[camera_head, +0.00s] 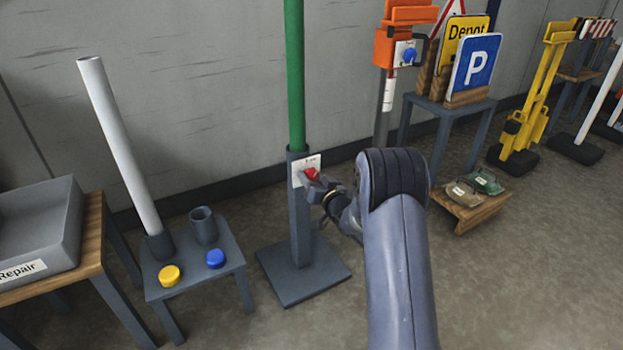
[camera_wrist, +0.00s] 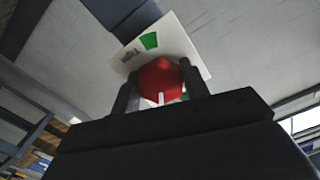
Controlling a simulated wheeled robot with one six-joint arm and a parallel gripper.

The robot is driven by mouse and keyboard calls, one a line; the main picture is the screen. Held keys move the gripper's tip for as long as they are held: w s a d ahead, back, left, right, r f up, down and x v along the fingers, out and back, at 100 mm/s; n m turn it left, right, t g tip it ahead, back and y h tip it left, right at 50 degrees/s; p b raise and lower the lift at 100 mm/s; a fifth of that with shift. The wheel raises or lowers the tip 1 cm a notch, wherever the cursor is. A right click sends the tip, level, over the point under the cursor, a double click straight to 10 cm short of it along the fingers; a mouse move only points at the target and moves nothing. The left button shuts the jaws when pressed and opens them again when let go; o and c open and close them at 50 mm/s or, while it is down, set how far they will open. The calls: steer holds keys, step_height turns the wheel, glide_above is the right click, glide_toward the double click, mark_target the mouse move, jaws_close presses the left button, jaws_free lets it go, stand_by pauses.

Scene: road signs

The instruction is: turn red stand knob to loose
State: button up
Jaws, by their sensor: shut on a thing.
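The red knob (camera_head: 311,173) sits on a white label plate (camera_head: 300,165) on the grey stand post (camera_head: 299,225), below a green pole (camera_head: 294,80). My gripper (camera_head: 318,184) reaches it from the right and is shut on the knob. In the wrist view the red knob (camera_wrist: 160,78) lies between the two fingers of my gripper (camera_wrist: 160,90). A white mark shows on the knob. The plate (camera_wrist: 185,45) has a green patch and small lettering that I cannot read. Part of the plate is hidden by the knob and fingers.
A small grey table (camera_head: 195,270) at left holds a yellow cap (camera_head: 169,276), a blue cap (camera_head: 215,258), a cup and a white pole. The stand's square base (camera_head: 305,285) is on the floor. A low wooden bench (camera_head: 470,208) and signs stand at right.

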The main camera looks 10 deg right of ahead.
steer(key=n, duration=0.5)
stand_by(0.6)
steer(key=o, duration=1)
steer(key=p+v, duration=0.1)
steer(key=v, duration=0.9)
steer(key=shift+s+d, duration=0.15)
steer(key=shift+s, duration=0.25)
